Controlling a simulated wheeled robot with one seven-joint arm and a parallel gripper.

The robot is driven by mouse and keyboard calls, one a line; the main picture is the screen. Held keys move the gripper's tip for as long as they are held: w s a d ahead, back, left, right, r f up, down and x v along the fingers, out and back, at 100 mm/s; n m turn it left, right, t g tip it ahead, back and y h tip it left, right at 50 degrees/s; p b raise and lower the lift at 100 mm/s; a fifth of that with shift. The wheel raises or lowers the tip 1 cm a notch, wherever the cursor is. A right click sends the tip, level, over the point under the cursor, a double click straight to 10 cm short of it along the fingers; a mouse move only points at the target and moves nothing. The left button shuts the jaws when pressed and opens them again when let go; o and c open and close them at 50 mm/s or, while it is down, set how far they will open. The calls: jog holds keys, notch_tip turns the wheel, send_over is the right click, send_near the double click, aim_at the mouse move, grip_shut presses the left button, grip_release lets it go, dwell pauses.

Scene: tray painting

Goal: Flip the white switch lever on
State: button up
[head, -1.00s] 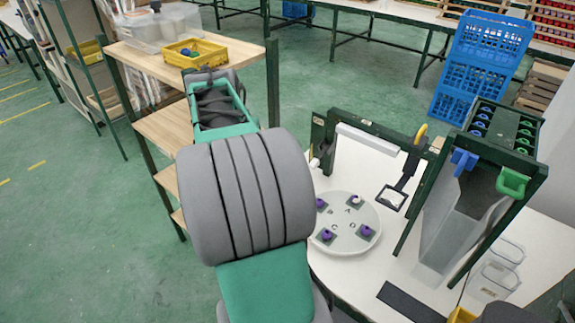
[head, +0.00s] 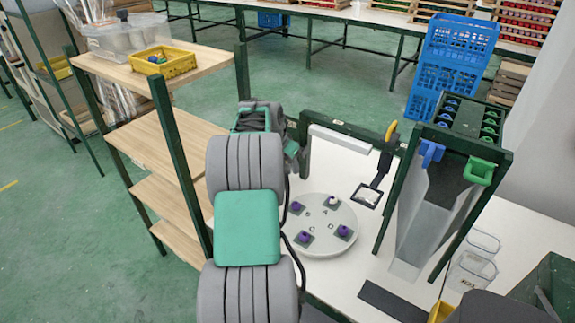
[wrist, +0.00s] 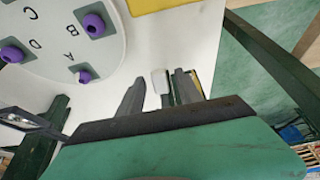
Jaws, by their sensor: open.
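In the wrist view the two dark fingers of my gripper (wrist: 159,77) stand apart. A small white block, which looks like the white switch lever (wrist: 160,83), shows in the gap between them. I cannot tell whether either finger touches it or which way the lever is set. In the head view my arm reaches toward the left end of the dark green frame (head: 355,133) on the white table, and hides my gripper and the switch.
A round white turntable (head: 325,210) with several purple-topped pieces lies beside the arm. A magnifier (head: 368,195) hangs to its right, near a tall green-framed chute (head: 420,215). A wooden shelf unit (head: 168,138) stands close on the left.

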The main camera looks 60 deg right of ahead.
jog(key=shift+c, duration=0.3)
grip_shut()
dwell(0.9)
